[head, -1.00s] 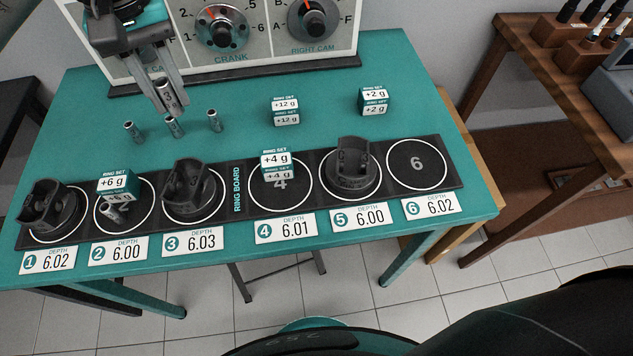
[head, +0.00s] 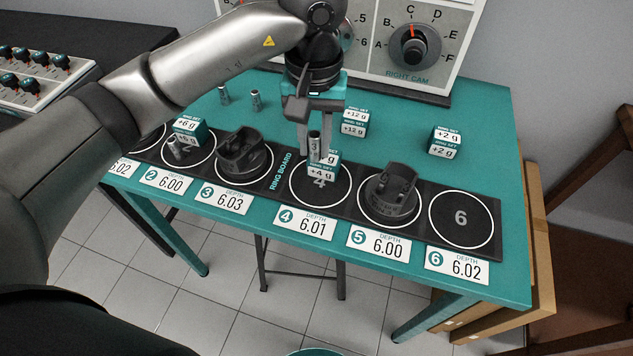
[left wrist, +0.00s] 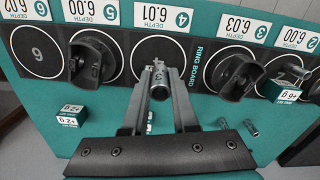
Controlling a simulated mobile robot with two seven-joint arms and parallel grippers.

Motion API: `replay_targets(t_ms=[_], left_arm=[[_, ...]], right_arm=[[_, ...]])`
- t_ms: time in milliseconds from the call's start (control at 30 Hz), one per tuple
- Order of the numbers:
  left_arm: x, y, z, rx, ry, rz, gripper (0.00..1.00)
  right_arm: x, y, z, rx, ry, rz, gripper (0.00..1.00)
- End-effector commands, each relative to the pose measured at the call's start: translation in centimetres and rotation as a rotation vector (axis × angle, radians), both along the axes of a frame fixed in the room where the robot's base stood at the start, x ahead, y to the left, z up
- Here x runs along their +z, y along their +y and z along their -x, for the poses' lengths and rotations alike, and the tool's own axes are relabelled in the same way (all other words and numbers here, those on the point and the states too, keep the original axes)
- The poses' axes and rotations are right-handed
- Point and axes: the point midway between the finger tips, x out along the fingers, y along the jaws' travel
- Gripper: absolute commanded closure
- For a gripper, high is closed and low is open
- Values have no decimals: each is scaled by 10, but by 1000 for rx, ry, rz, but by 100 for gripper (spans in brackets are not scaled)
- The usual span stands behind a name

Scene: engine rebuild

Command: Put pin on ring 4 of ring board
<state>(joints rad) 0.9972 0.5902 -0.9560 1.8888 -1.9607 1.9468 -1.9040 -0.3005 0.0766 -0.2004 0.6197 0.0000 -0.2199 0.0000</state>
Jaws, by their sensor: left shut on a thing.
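My left gripper (head: 314,128) is shut on a small grey metal pin (head: 314,147), held upright over ring 4 (head: 335,192) of the black ring board (head: 280,178). I cannot tell whether pin and box touch. In the left wrist view the pin (left wrist: 160,86) sits between the fingertips over ring 4. Two other pins (head: 223,95) (head: 256,100) stand on the table. My right gripper is not in view.
Black pistons stand on ring 3 (head: 243,153) and ring 5 (head: 391,193). Ring 6 (head: 461,222) is empty. The +12 g box (head: 354,122) and +2 g box (head: 446,141) stand behind the board. A dial panel (head: 425,48) rises at the back.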

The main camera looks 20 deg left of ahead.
Motion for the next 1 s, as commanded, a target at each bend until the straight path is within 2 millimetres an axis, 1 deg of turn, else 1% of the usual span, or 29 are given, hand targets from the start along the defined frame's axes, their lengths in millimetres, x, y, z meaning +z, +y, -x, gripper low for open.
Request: replay_targets(t_ms=[33, 100, 233, 300, 467, 700, 767, 1000], left_arm=[[-16, 0, 1, 2, 6, 0, 100], [-33, 0, 1, 1, 5, 1, 100], [-55, 0, 1, 1, 2, 0, 100], [-62, 0, 0, 1, 1, 0, 100], [-71, 0, 0, 1, 1, 1, 100], [-105, 0, 0, 2, 3, 0, 100], [-109, 0, 0, 1, 0, 1, 100], [-108, 0, -1, 0, -2, 1, 100]], right_arm=[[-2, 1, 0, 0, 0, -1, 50], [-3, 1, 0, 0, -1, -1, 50], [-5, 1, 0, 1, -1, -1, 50], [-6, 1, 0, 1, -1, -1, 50], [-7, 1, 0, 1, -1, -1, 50], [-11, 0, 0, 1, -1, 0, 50], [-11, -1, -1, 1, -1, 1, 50], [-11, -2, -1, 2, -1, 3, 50]])
